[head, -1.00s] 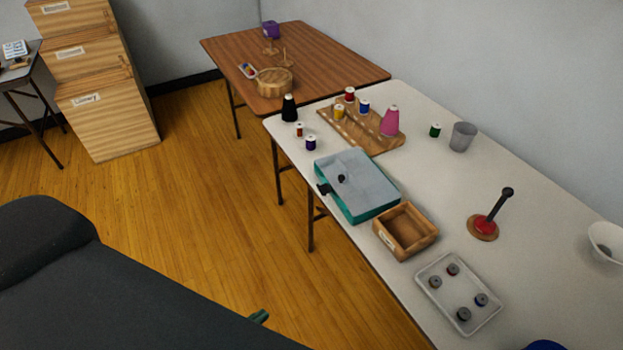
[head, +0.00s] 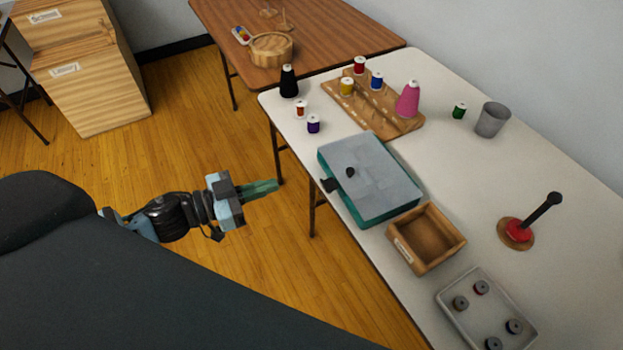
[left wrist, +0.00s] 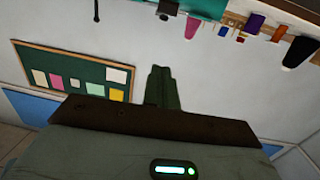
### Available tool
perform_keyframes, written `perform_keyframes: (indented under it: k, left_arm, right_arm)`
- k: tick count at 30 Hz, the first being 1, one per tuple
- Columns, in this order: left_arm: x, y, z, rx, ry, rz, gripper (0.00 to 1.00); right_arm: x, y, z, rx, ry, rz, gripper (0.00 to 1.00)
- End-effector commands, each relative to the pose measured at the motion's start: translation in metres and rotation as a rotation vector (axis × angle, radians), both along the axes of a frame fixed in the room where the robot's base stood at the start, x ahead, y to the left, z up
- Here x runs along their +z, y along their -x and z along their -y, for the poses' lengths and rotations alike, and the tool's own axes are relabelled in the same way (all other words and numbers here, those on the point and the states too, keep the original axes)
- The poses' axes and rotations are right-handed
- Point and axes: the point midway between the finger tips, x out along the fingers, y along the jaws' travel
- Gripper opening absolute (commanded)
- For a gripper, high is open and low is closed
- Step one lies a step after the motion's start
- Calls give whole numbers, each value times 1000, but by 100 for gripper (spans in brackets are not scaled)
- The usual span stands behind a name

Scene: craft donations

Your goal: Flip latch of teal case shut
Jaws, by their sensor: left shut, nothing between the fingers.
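The teal case (head: 370,212) sits on the white table with its grey lid (head: 375,170) down. A small black knob (head: 350,172) shows on the lid. A dark latch (head: 330,184) sticks out from the case's left side; its exact position is too small to tell. My left gripper (head: 265,187) is shut and empty, over the floor to the left of the case and apart from it. Its green fingers (left wrist: 162,88) are together in the left wrist view. My right gripper is not in view.
A wooden box (head: 427,237) stands close to the case's near right side. A tray (head: 487,312) with several bobbins lies nearer. A spool board (head: 380,107) and a black cone (head: 288,82) are behind the case. Floor lies open left of the white table (head: 570,180).

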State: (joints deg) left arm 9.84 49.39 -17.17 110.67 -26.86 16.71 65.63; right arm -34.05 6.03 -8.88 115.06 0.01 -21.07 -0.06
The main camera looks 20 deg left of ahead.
Motion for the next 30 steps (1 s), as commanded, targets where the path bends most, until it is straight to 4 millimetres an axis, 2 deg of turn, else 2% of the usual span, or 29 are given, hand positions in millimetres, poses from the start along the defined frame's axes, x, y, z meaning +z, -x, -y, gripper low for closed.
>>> perform_keyframes:
  k: [11,29,30]
  left_arm:
    - [0,-9,7,4,1,3,0]
    - [-4,-77,70,2,2,5,0]
    - [-17,-76,69,4,3,-5,0]
  right_arm:
    - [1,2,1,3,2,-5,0]
    - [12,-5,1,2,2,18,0]
    - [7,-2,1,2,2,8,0]
